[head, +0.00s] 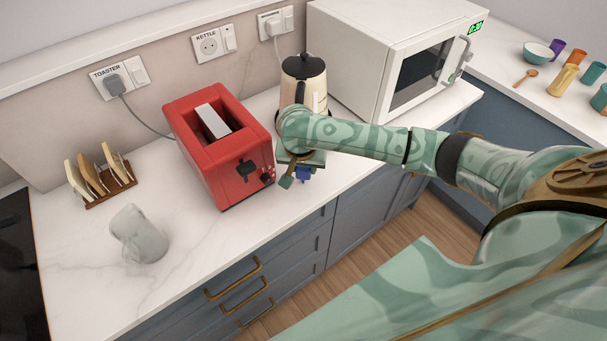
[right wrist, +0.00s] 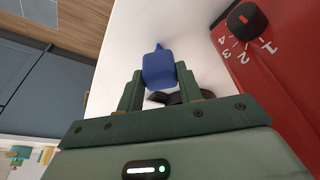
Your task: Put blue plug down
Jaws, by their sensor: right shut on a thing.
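The blue plug (right wrist: 158,70) is held between the two green fingers of my right gripper (right wrist: 159,88) in the right wrist view. I cannot tell whether the plug touches the counter. My left gripper is in neither view.
A red toaster (head: 222,150) stands just left of the gripper. A kettle (head: 303,85) is behind my right wrist, and a white microwave (head: 385,50) is at the back right. A glass jug (head: 138,235) and toast rack (head: 100,178) are left. Bare counter lies before the toaster.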

